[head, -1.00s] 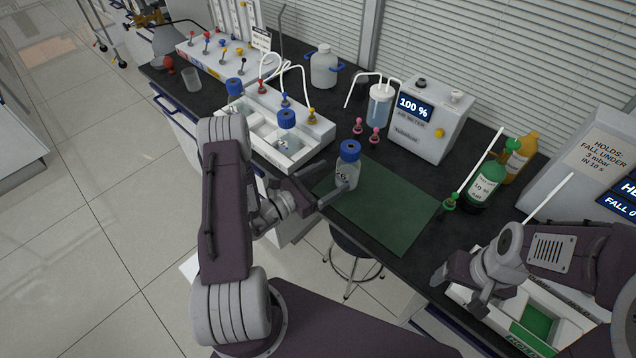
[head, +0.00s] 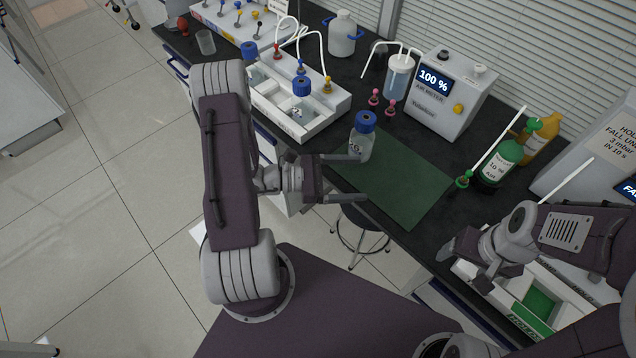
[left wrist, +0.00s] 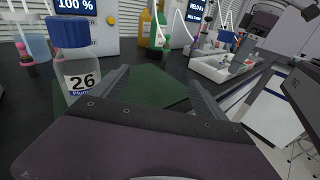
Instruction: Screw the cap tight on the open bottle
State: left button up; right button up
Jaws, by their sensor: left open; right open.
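A clear bottle (head: 361,146) stands upright at the back left corner of the green mat (head: 408,185), with a blue cap (head: 365,121) on its top. I cannot tell how tight the cap is. The left wrist view shows the bottle (left wrist: 82,80) at left, labelled 26, under its blue cap (left wrist: 68,32). My left gripper (head: 358,178) is open and empty at the mat's front edge. The bottle is outside its jaws, beside one finger; I cannot tell if they touch. My right gripper (head: 462,268) is open and empty over the front right of the bench.
Pink-knobbed pieces (head: 374,98) and the air meter (head: 445,95) stand behind. A green bottle (head: 500,165) is at right, near a white box (head: 570,305). The mat is otherwise clear.

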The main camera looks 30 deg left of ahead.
pick_arm(q)
jog(key=s+d+m+g+y, duration=0.2)
jog(key=s+d+m+g, duration=0.3)
jog(key=s+m+g, duration=0.6)
jog(key=s+a+f+m+y, duration=0.3)
jog(key=a+m+y, duration=0.5)
jog(key=y, duration=0.2)
jog(key=w+a+r+m+t+y, duration=0.2)
jog(key=w+m+t, duration=0.1)
jog(key=w+m, duration=0.1)
jog(key=shift+w+a+r+t, duration=0.25)
jog(key=shift+w+r+t, duration=0.05)
jog(key=shift+w+r, duration=0.1)
